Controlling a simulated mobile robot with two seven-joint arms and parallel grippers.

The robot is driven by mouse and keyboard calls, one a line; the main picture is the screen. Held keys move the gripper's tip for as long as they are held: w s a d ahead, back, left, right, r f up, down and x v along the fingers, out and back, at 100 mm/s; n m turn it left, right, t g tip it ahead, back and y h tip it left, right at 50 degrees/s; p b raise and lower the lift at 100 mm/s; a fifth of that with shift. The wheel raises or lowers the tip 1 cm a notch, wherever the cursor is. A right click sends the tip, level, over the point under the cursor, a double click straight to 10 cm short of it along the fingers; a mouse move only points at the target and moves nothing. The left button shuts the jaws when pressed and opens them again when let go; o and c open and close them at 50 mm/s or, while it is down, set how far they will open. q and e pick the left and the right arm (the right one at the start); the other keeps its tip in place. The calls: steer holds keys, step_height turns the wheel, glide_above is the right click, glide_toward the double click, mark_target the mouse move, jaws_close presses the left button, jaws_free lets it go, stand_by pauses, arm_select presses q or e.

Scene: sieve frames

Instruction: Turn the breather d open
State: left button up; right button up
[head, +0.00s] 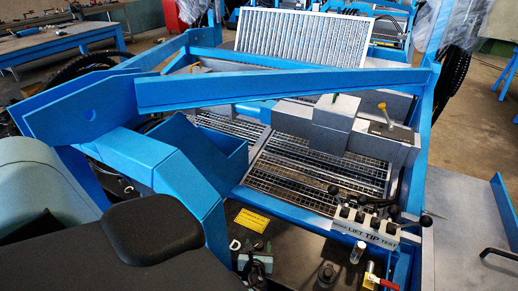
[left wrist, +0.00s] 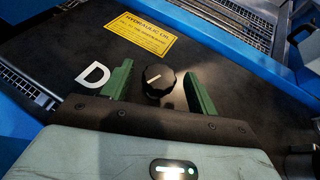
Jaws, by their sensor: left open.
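The breather d is a round black ribbed knob (left wrist: 158,84) on a dark plate, with a short pale line across its top. A large white letter D (left wrist: 93,76) is painted to its left. My left gripper (left wrist: 158,70) is open, its two green fingers standing left and right of the knob with a visible gap on each side. I cannot tell how far down the fingers reach. In the head view my left gripper (head: 253,246) is small, low in the middle, over the dark plate, and the knob is hard to make out there. My right gripper is not in view.
A yellow hydraulic oil label (left wrist: 153,36) lies beyond the knob. A lever block marked LIFT TIP TEST (head: 372,222), a red-handled valve (head: 378,281) and another dark round fitting (head: 327,273) stand to the right. Blue frame beams (head: 280,86) and steel grids (head: 315,172) lie behind.

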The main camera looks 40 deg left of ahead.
arm_select(q)
steer(key=c, duration=1)
steer(key=n+g+y, duration=0.1)
steer(key=n+g+y+b, duration=0.1)
steer(key=n, duration=0.1)
steer(key=shift+w+d+f+g+y+b, duration=0.2)
steer(key=shift+g+y+b, duration=0.1)
steer(key=shift+g, duration=0.1)
steer(key=shift+r+n+g+y+b, duration=0.15)
steer(key=shift+n+g+y+b, duration=0.25)
steer(key=shift+n+g, duration=0.35)
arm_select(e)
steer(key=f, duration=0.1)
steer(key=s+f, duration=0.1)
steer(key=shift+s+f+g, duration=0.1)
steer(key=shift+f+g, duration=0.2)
arm_select(q)
steer(key=shift+r, duration=0.1)
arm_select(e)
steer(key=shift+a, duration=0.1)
arm_select(q)
steer(key=o, duration=1)
